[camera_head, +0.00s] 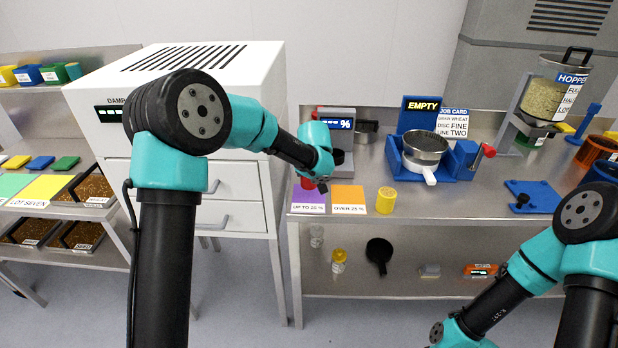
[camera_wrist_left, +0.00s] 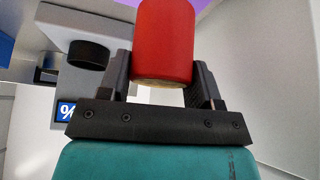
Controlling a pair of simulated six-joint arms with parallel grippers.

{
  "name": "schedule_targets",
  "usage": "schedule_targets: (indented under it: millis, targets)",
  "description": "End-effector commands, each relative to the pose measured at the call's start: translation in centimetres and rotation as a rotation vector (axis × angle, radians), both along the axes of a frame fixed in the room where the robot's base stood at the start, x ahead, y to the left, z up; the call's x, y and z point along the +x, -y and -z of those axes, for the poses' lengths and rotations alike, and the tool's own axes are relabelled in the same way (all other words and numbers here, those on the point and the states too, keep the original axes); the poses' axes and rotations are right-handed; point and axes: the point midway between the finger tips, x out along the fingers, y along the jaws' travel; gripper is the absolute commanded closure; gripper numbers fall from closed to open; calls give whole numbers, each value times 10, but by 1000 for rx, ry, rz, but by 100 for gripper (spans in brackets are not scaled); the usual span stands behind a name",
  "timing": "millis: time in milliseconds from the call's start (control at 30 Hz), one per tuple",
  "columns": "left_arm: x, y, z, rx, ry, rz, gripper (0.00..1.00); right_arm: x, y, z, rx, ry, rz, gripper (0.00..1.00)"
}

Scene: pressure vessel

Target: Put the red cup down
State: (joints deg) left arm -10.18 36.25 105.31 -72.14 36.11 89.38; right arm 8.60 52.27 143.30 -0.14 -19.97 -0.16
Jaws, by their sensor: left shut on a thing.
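The red cup (camera_wrist_left: 163,40) sits between the two black fingers of my left gripper (camera_wrist_left: 163,78), which is shut on it. In the head view only a small red part of the cup (camera_head: 307,184) shows beneath my left gripper (camera_head: 314,186), at the back edge of the purple mat (camera_head: 309,200) marked "UP TO 20 %". Purple also shows behind the cup in the left wrist view. I cannot tell whether the cup touches the mat. My right arm runs out of the bottom of the head view, and its gripper is not visible.
An orange mat (camera_head: 349,199) marked "OVER 25 %" lies beside the purple one, with a yellow cup (camera_head: 385,200) to its right. A percent-display device (camera_head: 335,140) stands close behind my left gripper. A blue stand with a steel pan (camera_head: 425,150) is further right.

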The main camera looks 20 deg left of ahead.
Motion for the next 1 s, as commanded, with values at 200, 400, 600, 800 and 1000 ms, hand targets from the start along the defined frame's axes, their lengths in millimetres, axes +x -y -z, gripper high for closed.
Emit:
schedule_targets:
  millis: [200, 400, 600, 800, 1000]
  targets:
    - [4, -2, 26, 2, -4, -1, 68, 0, 0, 0, 0, 0, 0, 16]
    - [5, -2, 36, 0, 0, -1, 68, 0, 0, 0, 0, 0, 0, 16]
    - [5, -2, 36, 0, 0, -1, 68, 0, 0, 0, 0, 0, 0, 16]
    - [5, -1, 39, 0, 0, -1, 37, 0, 0, 0, 0, 0, 0, 16]
    - [5, -1, 39, 0, 0, -1, 18, 0, 0, 0, 0, 0, 0, 16]
